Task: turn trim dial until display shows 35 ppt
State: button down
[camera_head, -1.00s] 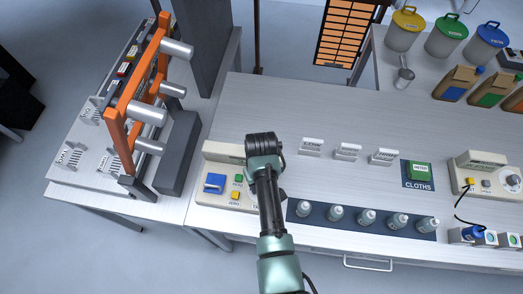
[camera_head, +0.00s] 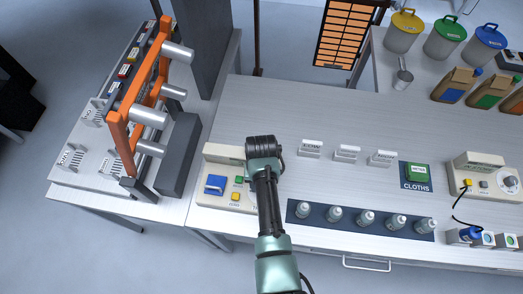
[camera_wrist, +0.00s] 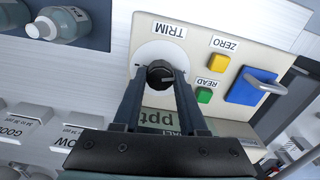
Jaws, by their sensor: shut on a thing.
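The trim dial (camera_wrist: 158,74) is a black knob on a pale round plate under the TRIM label (camera_wrist: 162,28) in the wrist view. My gripper (camera_wrist: 160,88) is shut on the trim dial, one finger on each side of it. The display (camera_wrist: 160,117) shows partly between and behind my fingers; "ppt" is legible upside down, but its number is hidden. In the head view my arm covers the dial and much of the cream instrument (camera_head: 222,154).
Beside the dial are a yellow ZERO button (camera_wrist: 219,62), a green READ button (camera_wrist: 204,95) and a blue lidded part (camera_wrist: 250,86). Several bottles stand on a dark mat (camera_head: 382,221) to the right. LOW and GOOD signs stand behind.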

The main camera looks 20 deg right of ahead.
jog(key=shift+c, duration=2.2)
grip_release()
jog(key=shift+r, duration=0.1)
notch_tip(320, 180, up, 13)
jog(key=b, duration=0.2)
